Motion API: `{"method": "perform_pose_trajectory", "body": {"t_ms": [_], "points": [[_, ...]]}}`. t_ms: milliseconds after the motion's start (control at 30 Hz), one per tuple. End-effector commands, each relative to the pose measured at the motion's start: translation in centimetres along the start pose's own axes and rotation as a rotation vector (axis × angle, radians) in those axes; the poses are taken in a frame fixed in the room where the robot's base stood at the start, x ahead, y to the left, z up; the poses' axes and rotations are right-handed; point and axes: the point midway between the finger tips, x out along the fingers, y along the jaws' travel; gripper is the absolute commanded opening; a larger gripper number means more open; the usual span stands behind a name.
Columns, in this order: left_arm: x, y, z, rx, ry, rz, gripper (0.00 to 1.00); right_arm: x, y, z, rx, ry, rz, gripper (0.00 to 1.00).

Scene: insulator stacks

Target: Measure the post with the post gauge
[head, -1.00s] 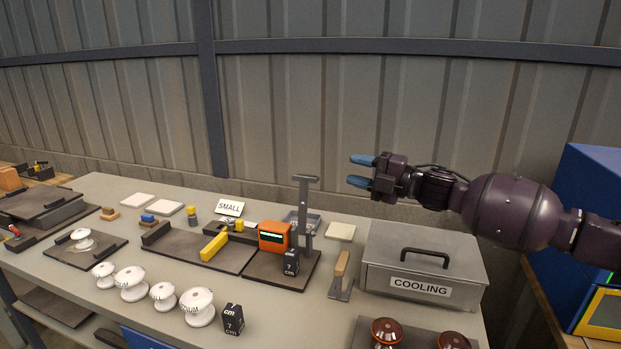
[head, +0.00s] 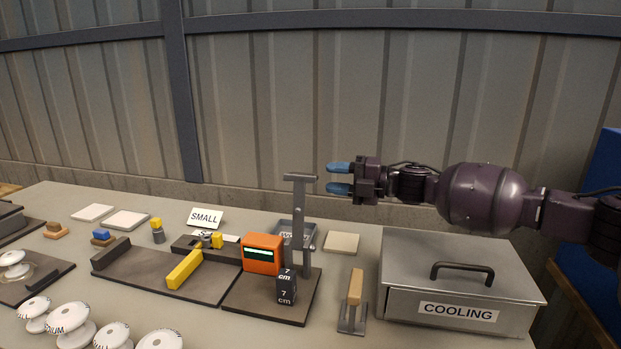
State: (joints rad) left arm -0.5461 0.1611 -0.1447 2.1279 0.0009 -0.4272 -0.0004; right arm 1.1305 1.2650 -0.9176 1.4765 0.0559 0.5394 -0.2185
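A gauge stand with a grey T-topped column (head: 301,225) and an orange readout box (head: 262,254) stands on a dark base plate (head: 245,297). A black block marked 7 cm (head: 287,287) is on that plate, in front of the column. I take this stand for the post gauge, but no label confirms it. I cannot tell which thing is the post. My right gripper (head: 331,178) is open and empty, with blue fingers pointing left. In the picture it is just right of the column's top, apart from it. My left gripper is not in view.
A grey lidded box labelled COOLING (head: 460,280) stands at right. A wooden-handled tool (head: 355,290) lies left of it. Another dark plate carries a yellow bar (head: 184,269). White spools (head: 68,322) stand at front left. A SMALL sign (head: 205,217) is behind.

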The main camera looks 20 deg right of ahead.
Motion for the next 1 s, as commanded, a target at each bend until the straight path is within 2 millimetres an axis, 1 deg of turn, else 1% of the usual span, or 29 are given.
{"method": "perform_pose_trajectory", "body": {"t_ms": [33,100,300,500,767,867,1000], "points": [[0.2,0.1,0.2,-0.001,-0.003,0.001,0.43,1.0,-0.2,0.0,0.001,0.001,0.000,0.38],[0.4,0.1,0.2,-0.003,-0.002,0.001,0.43,2.1,-0.2,0.0,0.001,0.002,0.001,0.38],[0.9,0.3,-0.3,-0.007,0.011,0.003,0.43,4.5,-0.2,0.0,0.001,0.001,0.000,0.38],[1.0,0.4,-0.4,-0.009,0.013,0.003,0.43,5.5,-0.1,0.0,0.000,0.000,-0.001,0.38],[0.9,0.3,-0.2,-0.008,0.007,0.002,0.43,5.6,-0.1,0.0,0.000,-0.001,-0.001,0.38],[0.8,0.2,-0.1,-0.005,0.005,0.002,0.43,5.6,-0.1,0.0,0.000,-0.001,-0.001,0.26],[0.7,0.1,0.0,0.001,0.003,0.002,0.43,5.5,-0.1,0.0,0.000,-0.001,-0.001,0.04]]}}
